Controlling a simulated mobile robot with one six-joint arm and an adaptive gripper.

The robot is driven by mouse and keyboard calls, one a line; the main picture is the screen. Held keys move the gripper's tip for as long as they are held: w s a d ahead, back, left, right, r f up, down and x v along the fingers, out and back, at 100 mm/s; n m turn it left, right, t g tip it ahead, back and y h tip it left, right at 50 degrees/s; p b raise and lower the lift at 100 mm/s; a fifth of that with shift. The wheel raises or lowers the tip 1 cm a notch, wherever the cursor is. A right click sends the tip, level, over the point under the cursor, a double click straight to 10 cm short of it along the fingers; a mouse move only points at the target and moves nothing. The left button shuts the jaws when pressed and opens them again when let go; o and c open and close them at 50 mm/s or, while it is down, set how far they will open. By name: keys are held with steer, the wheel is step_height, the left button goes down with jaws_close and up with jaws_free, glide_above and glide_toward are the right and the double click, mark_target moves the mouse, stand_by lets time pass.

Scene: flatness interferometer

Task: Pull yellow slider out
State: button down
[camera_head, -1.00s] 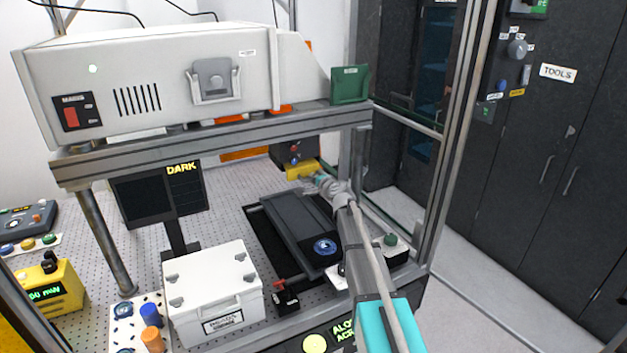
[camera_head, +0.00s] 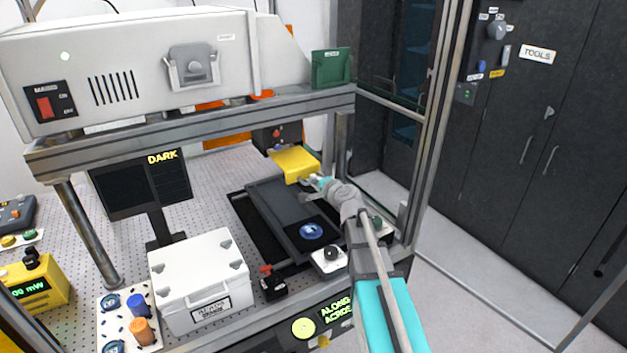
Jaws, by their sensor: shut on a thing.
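The yellow slider (camera_head: 294,164) sticks out of a dark housing (camera_head: 279,134) under the instrument frame, with a broad flat yellow face showing. My gripper (camera_head: 315,181) is at the slider's near right end, shut on it. The fingertips are small and partly hidden by the slider's edge and my wrist. My arm reaches up to it from the lower right.
A dark sliding stage (camera_head: 276,205) with a round blue-marked piece (camera_head: 311,231) lies below the slider. A white lidded box (camera_head: 201,266) stands at left, near a dark display (camera_head: 122,192). A metal post stands to the right of my arm.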

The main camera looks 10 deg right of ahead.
steer(key=c, duration=0.7)
jaws_free()
steer(key=shift+w, duration=0.1)
